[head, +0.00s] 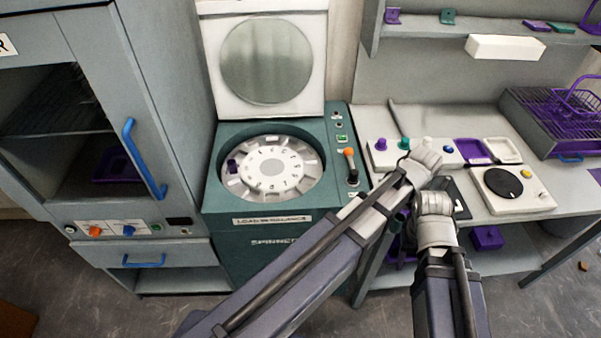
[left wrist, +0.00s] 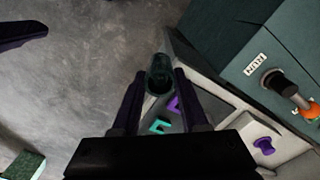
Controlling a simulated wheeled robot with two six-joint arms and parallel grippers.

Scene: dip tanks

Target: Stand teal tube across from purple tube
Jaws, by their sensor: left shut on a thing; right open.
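The purple tube (head: 233,166) sits in a slot at the left of the spinner's round rotor (head: 272,174). My left gripper (head: 424,160) is over the bench, right of the spinner. In the left wrist view its two dark fingers (left wrist: 160,92) are shut on the dark teal tube (left wrist: 160,72), whose top end faces the camera.
The spinner (head: 262,225) has its lid (head: 265,60) raised. A control lever (head: 350,162) stands at its right edge. Purple and teal knobs (head: 380,145) are on the bench, with a white round-plate device (head: 513,190) farther right. A cabinet (head: 90,110) stands left.

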